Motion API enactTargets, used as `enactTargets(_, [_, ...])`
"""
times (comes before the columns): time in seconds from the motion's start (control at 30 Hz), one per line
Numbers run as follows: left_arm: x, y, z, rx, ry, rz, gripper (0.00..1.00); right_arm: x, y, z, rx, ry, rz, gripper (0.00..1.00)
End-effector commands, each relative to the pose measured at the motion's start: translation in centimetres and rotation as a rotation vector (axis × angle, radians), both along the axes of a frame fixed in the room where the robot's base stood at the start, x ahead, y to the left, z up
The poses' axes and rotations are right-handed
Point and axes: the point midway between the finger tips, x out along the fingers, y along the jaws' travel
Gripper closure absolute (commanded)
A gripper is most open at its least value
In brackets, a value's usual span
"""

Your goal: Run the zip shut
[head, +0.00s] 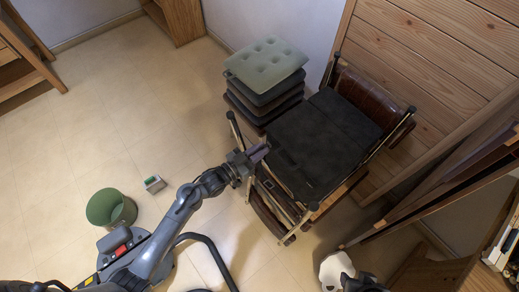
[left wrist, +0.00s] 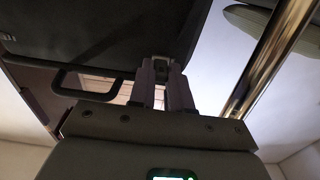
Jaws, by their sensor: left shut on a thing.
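A dark, flat case-like thing (head: 315,145) lies on a metal-framed stand by the wooden wall. My left gripper (head: 258,153) reaches its left edge in the head view. In the left wrist view, the two fingers (left wrist: 165,82) are shut on a small metal piece (left wrist: 161,65) at the edge of the dark body (left wrist: 110,35); it looks like the zip's pull. A dark loop handle (left wrist: 85,88) sticks out just left of the fingers. The zip's track is too dark to make out. My right gripper is not in view.
A stack of cushions (head: 266,64) stands close behind the left gripper. A chrome bar (left wrist: 270,60) runs right of the fingers in the left wrist view. A green bin (head: 111,208) and a small box (head: 154,184) stand on the open floor at the left.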

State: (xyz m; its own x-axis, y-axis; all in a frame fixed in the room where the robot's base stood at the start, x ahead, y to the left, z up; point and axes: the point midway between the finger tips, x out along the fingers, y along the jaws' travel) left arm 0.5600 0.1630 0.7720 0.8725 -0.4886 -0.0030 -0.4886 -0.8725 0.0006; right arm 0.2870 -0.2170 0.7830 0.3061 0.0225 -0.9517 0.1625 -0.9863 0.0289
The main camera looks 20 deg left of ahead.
Motion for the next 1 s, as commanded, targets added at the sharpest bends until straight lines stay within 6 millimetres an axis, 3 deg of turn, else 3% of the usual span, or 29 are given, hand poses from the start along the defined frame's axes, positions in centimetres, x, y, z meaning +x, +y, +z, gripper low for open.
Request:
enactTargets(0.23, [-0.1, -0.3, 0.3, -0.002, -0.006, -0.001, 1.0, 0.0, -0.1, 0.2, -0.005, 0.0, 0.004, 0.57])
enactTargets(0.37, [-0.8, -1.5, 0.6, -0.004, -0.006, -0.002, 1.0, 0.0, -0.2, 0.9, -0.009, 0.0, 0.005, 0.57])
enactTargets(0.7, [-4.8, -8.8, 0.9, -0.007, -0.006, -0.003, 1.0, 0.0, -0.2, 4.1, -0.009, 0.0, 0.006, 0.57])
enactTargets(1.0, [-8.1, -14.8, 0.8, -0.007, -0.01, -0.001, 1.0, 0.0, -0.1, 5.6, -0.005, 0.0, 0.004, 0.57])
